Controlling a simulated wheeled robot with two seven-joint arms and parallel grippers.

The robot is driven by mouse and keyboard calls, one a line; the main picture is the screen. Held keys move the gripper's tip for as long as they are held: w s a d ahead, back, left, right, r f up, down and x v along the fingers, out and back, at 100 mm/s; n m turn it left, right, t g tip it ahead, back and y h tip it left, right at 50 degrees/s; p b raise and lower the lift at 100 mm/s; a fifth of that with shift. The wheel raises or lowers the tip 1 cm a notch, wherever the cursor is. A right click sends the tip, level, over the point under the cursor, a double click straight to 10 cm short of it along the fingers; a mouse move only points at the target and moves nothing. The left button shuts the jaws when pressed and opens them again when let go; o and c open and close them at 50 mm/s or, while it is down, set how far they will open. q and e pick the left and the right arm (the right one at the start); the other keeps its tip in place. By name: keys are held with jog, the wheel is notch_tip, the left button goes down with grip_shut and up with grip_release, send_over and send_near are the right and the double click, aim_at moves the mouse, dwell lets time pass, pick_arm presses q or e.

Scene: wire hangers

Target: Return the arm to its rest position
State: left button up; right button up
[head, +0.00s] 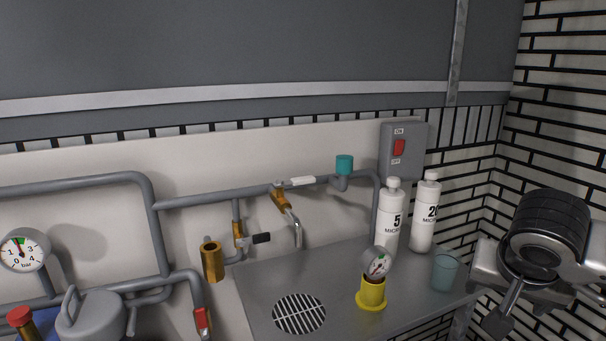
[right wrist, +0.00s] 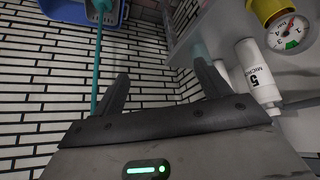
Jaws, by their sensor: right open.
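My right arm enters at the right edge of the head view, with its dark ringed wrist in front of the tiled side wall. My right gripper (head: 508,308) hangs low there, right of the metal counter and apart from the things on it. In the right wrist view the two dark fingers of the gripper (right wrist: 161,70) stand wide apart with nothing between them. My left arm and gripper do not show in either view. No wire hanger is visible.
The metal counter (head: 262,285) holds a yellow-based gauge (head: 372,292), a teal cup (head: 444,272) and two white bottles (head: 391,215) (head: 426,217). Grey pipes (head: 215,198) run along the wall. A blue crate (right wrist: 72,12) shows in the right wrist view.

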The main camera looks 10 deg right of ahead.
jog(key=w+a+f+n+t+y+p, duration=0.1)
jog(key=a+f+n+t+y+p, duration=0.15)
jog(key=a+f+n+y, duration=0.8)
pick_arm(q)
jog(key=p, duration=0.1)
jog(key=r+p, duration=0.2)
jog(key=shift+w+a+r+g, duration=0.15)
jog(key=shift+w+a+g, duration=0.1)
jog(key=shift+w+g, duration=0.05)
pick_arm(e)
jog(key=s+a+f+t+h, duration=0.2)
jog(key=s+a+f+t, duration=0.1)
jog(key=s+a+f, duration=0.6)
jog(key=shift+s+a+f+h, duration=0.2)
jog(key=shift+s+f+h, duration=0.25)
jog(key=shift+s, duration=0.7)
jog(key=shift+m, duration=0.25)
